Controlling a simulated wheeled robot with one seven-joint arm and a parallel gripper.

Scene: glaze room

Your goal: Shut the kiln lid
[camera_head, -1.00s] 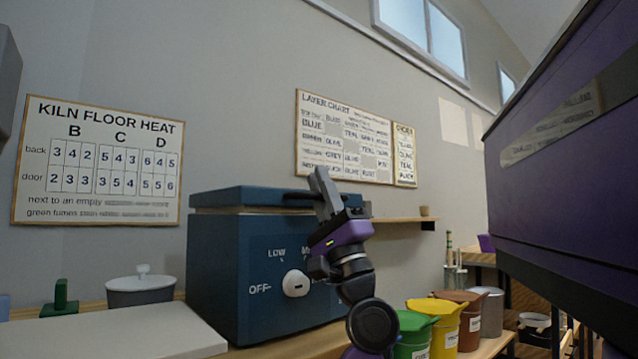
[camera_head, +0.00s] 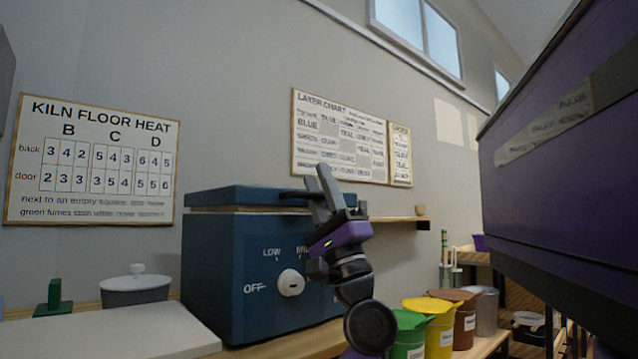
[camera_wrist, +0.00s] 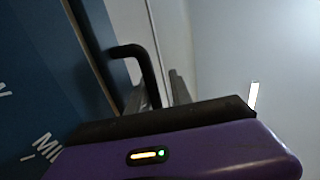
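The kiln (camera_head: 225,275) is a dark blue box on the bench, with a white dial on its front. Its blue lid (camera_head: 235,196) lies almost flat over the top. A pale strip shows beneath the lid; I cannot tell whether a gap remains there. A dark handle (camera_head: 291,194) sticks out from the lid's front. My gripper (camera_head: 319,190) is at the handle, fingers pointing up. In the wrist view the bent black handle (camera_wrist: 130,52) runs down toward the space between my fingertips (camera_wrist: 158,88). The fingers look apart, with room around the handle.
A white slab (camera_head: 110,336) and a lidded grey pot (camera_head: 136,290) stand left of the kiln. Green (camera_head: 408,335), yellow (camera_head: 440,325) and rust (camera_head: 467,315) buckets stand to the right. A small shelf (camera_head: 400,221) is on the wall. A large purple body fills the right side.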

